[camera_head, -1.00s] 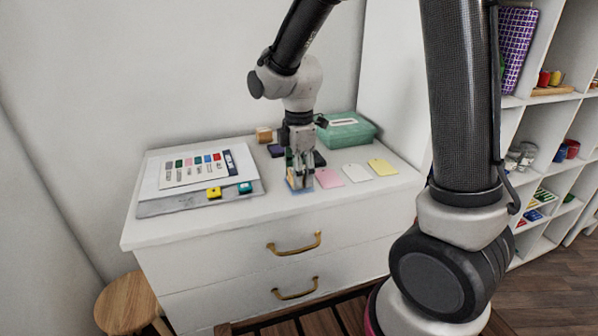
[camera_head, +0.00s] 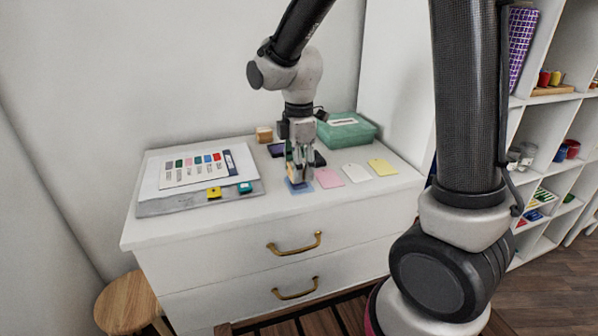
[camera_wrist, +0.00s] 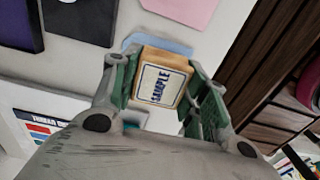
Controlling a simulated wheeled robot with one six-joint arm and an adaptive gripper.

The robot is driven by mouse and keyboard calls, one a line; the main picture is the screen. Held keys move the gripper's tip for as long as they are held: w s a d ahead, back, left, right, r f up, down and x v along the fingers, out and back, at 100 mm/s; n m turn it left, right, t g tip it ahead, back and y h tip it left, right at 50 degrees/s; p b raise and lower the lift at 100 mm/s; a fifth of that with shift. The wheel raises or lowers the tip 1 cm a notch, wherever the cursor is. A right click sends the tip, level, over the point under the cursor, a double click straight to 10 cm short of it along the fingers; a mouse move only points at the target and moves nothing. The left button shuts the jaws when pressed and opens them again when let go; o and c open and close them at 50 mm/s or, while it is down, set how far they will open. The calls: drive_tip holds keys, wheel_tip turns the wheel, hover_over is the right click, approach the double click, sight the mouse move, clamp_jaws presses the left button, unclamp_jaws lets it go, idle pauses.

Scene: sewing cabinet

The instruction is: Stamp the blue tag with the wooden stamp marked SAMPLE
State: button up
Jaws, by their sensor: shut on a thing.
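The wooden stamp (camera_wrist: 160,83) has a pale label reading SAMPLE, facing the wrist camera. My gripper (camera_wrist: 161,86) is shut on it, with a green-padded finger on each side. In the head view my gripper (camera_head: 299,174) points down near the cabinet's front edge, over the blue tag (camera_head: 307,187). The blue tag (camera_wrist: 160,42) also shows in the wrist view, sticking out past the stamp's edge. The stamp hides most of the tag. A dark patch shows at the stamp's foot; I cannot tell whether it is shadow or ink, or whether stamp and tag touch.
Pink (camera_head: 328,178), white (camera_head: 356,173) and yellow (camera_head: 382,167) tags lie to the right. A green box (camera_head: 346,131), a dark ink pad (camera_head: 276,150) and a wooden block (camera_head: 264,134) stand behind. A sample board (camera_head: 195,170) with yellow and teal blocks lies left.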

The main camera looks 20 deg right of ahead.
drive_tip(key=shift+r, duration=2.5)
